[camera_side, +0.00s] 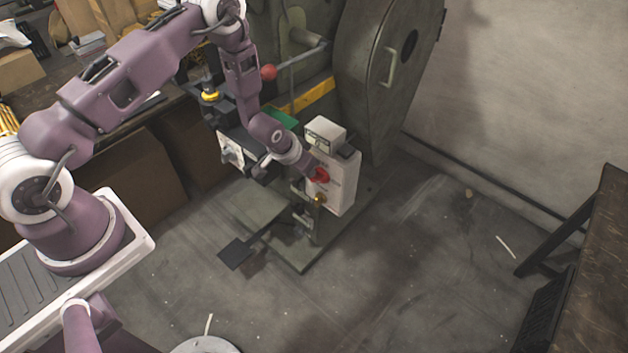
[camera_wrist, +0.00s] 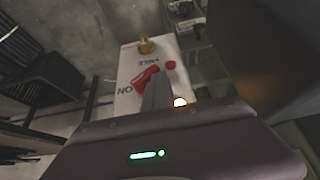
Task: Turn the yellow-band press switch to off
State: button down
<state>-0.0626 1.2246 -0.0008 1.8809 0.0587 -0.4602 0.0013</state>
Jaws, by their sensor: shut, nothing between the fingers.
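The press with the yellow band (camera_side: 307,97) stands behind my gripper in the side view. On its front is a white switch box (camera_side: 343,186) with a red switch (camera_side: 320,174). In the wrist view the red switch handle (camera_wrist: 143,77) sits slantwise on the white panel (camera_wrist: 128,67), close to printed letters that read ON. An amber lamp (camera_wrist: 180,101) glows on the panel. My gripper (camera_side: 308,167) is shut and empty, right at the red switch. Its grey fingers (camera_wrist: 158,92) overlap the handle's edge in the wrist view; whether they touch is unclear.
A brass knob (camera_wrist: 146,45) and a small red button (camera_wrist: 171,65) share the panel. A dark table (camera_side: 600,240) stands at right; the floor between is mostly clear.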

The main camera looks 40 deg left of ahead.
jog(key=s, duration=0.4)
jog(key=shift+s+d+r, duration=0.1)
jog(key=shift+s+r, duration=0.2)
jog(key=shift+s, duration=0.1)
dwell(0.4)
jog(key=s+r, duration=0.3)
jog(key=r, duration=1.2)
jog(key=s+r, duration=0.2)
jog(key=r, duration=1.3)
jog(key=s+d+r, duration=0.1)
jog(key=s+r, duration=0.3)
jog(key=s, duration=0.7)
jog(key=s+d+r, duration=0.1)
jog(key=s+r, duration=0.4)
jog(key=s, duration=0.7)
jog(key=shift+r, duration=0.2)
